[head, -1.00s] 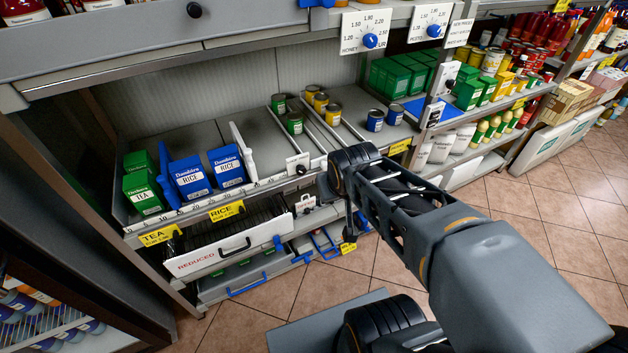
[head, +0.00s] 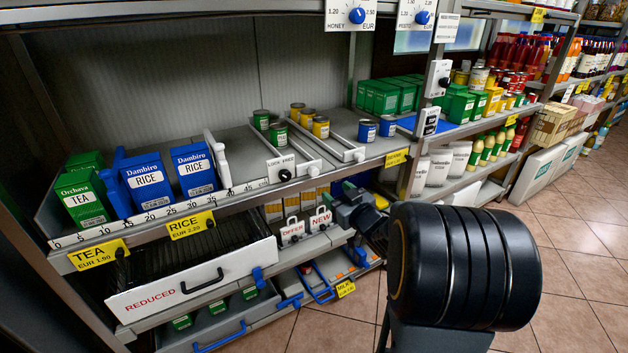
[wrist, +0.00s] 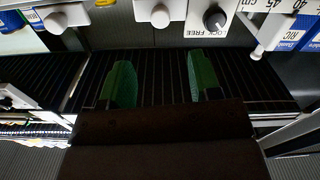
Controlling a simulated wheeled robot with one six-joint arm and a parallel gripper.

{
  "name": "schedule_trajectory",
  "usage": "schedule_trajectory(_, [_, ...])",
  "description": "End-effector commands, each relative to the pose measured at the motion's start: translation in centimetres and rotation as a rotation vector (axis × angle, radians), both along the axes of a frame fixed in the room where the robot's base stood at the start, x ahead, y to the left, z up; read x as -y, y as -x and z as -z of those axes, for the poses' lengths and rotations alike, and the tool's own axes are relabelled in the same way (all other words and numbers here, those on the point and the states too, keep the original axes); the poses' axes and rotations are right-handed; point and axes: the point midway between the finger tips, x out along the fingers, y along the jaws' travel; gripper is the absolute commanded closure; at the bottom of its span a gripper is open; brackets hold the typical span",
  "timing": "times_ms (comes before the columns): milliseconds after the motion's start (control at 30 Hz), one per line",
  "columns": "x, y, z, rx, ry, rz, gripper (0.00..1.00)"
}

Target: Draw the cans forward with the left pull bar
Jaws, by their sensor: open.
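The left pull bar (head: 313,165) is a thin rod with a white end at the shelf's front edge, beside green cans (head: 278,134) and yellow cans (head: 320,127). The right pull bar (head: 357,156) lies to its right. My gripper (head: 347,191) is below the shelf front, apart from both bars. In the wrist view, my gripper (wrist: 162,82) has its two green fingers spread with nothing between them. The white end of the left pull bar (wrist: 160,14) shows at the top there, beyond the fingers. The right bar's end (wrist: 55,22) is left of it.
A LOCK/FREE knob (head: 284,175) sits left of the left bar. Blue cans (head: 367,131) stand to the right. Rice boxes (head: 145,184) and a white divider (head: 217,158) are at left. A REDUCED drawer (head: 195,282) juts out below; floor at right is clear.

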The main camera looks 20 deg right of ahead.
Motion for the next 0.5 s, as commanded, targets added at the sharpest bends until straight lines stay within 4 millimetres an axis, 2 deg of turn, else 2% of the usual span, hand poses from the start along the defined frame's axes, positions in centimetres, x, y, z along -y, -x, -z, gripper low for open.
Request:
schedule_trajectory(300, [-0.8, -6.1, 0.2, 0.001, 0.0, -0.003, 0.43])
schedule_trajectory(500, [-1.2, -9.3, 0.1, 0.0, 0.0, -0.001, 0.43])
